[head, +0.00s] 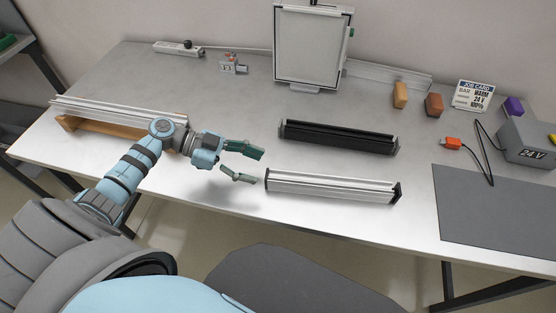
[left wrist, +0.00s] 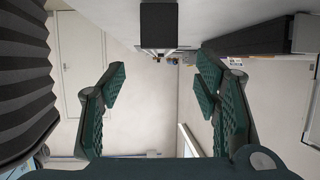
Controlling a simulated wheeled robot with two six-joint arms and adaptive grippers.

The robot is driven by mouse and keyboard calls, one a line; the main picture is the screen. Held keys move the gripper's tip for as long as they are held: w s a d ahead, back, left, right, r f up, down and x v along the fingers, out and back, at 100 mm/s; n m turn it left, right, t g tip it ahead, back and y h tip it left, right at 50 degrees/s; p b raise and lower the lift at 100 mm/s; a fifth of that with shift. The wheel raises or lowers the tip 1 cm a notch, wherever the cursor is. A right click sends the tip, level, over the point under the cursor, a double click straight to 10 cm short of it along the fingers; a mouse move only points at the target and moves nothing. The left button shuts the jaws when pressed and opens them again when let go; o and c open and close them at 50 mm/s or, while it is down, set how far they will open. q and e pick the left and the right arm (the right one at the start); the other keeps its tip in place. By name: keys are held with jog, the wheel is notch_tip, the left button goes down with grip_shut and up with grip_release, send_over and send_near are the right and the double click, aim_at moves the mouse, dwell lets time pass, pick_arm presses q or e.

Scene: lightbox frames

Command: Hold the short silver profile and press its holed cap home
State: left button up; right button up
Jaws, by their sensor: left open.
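The short silver profile (head: 330,186) lies on the table's front middle with a dark cap at each end. Its left end cap (head: 267,181) looks seated against the end; its right end cap (head: 397,192) stands at the far end. I cannot make out holes in either. My left gripper (head: 257,167) is open and empty, just left of the profile's left end, its fingers pointing toward it. In the left wrist view a dark square end cap (left wrist: 158,24) shows at the top, between and beyond the spread fingers. My right gripper is not in view.
A black profile (head: 338,138) lies parallel behind the silver one. A long silver profile (head: 120,109) rests on wood at left. A framed panel (head: 312,45) stands behind. At right are a grey mat (head: 495,205), an orange connector (head: 453,143) and a 24 V box (head: 526,141).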

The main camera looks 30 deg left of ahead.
aim_at(292, 179)
pick_arm(q)
jog(key=x, duration=0.4)
jog(key=shift+s+d, duration=0.1)
jog(key=shift+d, duration=0.4)
jog(key=x, duration=0.7)
jog(key=shift+w+a, duration=0.2)
jog(key=shift+w, duration=0.05)
jog(key=shift+s, duration=0.1)
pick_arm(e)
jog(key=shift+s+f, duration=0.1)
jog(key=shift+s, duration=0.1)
pick_arm(q)
jog(key=shift+c, duration=1.4)
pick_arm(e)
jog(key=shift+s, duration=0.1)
pick_arm(q)
jog(key=shift+c, duration=0.4)
grip_shut()
